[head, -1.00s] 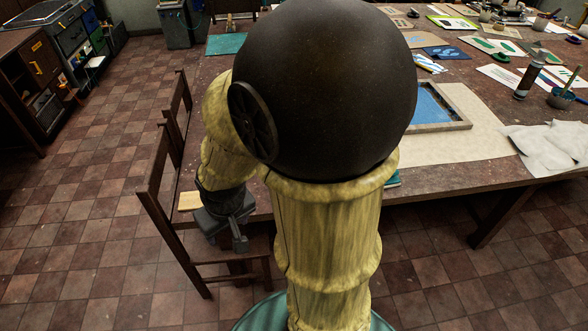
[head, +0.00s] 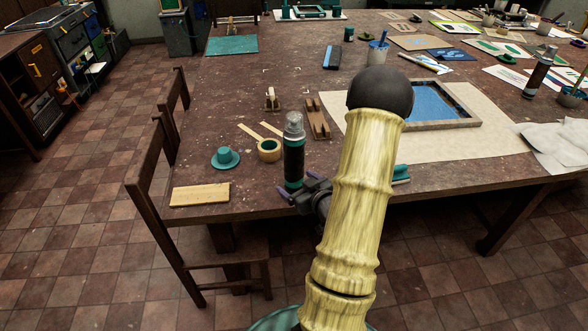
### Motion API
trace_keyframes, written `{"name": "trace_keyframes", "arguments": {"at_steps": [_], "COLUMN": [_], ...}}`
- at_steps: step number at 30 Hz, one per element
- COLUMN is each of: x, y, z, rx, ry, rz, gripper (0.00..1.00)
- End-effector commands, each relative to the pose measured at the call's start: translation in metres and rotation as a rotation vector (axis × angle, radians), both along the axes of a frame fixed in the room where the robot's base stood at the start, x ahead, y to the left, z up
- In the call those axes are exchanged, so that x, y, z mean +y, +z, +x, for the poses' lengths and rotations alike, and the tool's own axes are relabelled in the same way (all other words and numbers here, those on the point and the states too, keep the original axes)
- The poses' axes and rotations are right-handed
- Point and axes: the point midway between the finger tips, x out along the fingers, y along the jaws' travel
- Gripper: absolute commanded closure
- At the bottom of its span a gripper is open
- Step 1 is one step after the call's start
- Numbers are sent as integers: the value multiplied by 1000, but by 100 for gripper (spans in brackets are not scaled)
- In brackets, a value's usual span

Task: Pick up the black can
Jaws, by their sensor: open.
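A black can (head: 293,158) with teal bands and a grey, translucent cap stands upright near the table's front edge. My gripper (head: 299,190) is open, low at the can's front right side, by its base. One fingertip shows just left of the can's base and the other to its right. I cannot tell whether the fingers touch the can or how far they reach around it. No can is lifted.
On the table (head: 250,195), a tape roll (head: 269,150), teal hat-shaped piece (head: 225,158), wooden board (head: 200,195) and brown wooden block (head: 317,118) lie near the can. Another dark can (head: 537,75) stands far right. A chair (head: 150,160) is at left.

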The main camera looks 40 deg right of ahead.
Motion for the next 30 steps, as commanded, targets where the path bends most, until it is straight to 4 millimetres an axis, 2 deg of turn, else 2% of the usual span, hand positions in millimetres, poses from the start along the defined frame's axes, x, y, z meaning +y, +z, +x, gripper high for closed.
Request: {"name": "trace_keyframes", "arguments": {"at_steps": [1, 7, 17, 23, 30], "x": [-13, -37, -40, -42, -49], "y": [-13, -11, -7, -5, -4], "z": [-12, -42, -47, -37, 3], "rx": [-66, -277, -313, -314, -314], "ry": [-26, -81, -88, -85, -85], "rz": [15, 35, 34, 33, 34], "gripper": [17, 17, 17, 17, 17]}}
